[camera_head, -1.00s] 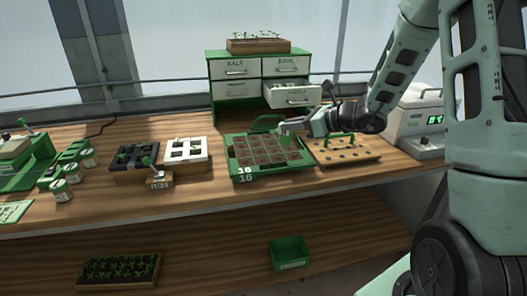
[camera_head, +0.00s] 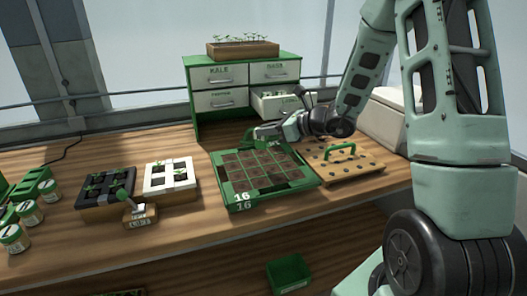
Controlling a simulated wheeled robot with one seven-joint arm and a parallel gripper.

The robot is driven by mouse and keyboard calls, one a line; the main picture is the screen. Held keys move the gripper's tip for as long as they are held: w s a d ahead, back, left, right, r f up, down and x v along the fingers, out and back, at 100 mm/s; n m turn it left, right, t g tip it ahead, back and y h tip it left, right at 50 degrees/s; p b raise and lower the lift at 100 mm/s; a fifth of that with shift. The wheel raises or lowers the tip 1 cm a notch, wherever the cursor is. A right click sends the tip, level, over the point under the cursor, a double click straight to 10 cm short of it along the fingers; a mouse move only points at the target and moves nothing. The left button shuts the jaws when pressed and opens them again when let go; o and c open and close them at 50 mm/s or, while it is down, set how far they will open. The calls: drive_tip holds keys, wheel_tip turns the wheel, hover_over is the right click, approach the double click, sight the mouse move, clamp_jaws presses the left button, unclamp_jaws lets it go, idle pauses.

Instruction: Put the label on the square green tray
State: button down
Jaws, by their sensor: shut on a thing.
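The square green tray (camera_head: 241,207) lies mid-bench, with a grid of brown soil cells and a white "16" on its front corner. My gripper (camera_head: 262,133) is at the tray's back edge, over or just behind its rear cells. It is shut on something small. The fingers and the low angle hide what it holds, so I cannot tell whether it is the label. A green piece shows around the fingertips, and I cannot tell whether it is held or lies behind. No separate label can be made out on the tray.
A wooden board with a green handle (camera_head: 341,152) lies close right of the tray. Black (camera_head: 92,209) and white (camera_head: 158,187) frames with seedlings and a small wooden block (camera_head: 142,218) are left. A drawer cabinet (camera_head: 222,77) stands behind, its lower right drawer (camera_head: 283,106) open. Jars (camera_head: 12,238) stand far left.

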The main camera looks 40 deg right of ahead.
drive_tip(key=shift+f, duration=2.9)
drive_tip(key=shift+f, duration=0.1)
drive_tip(key=shift+f, duration=0.15)
drive_tip(key=c, duration=1.3)
unclamp_jaws()
drive_tip(key=shift+c, duration=0.2)
drive_tip(key=shift+r, duration=0.2)
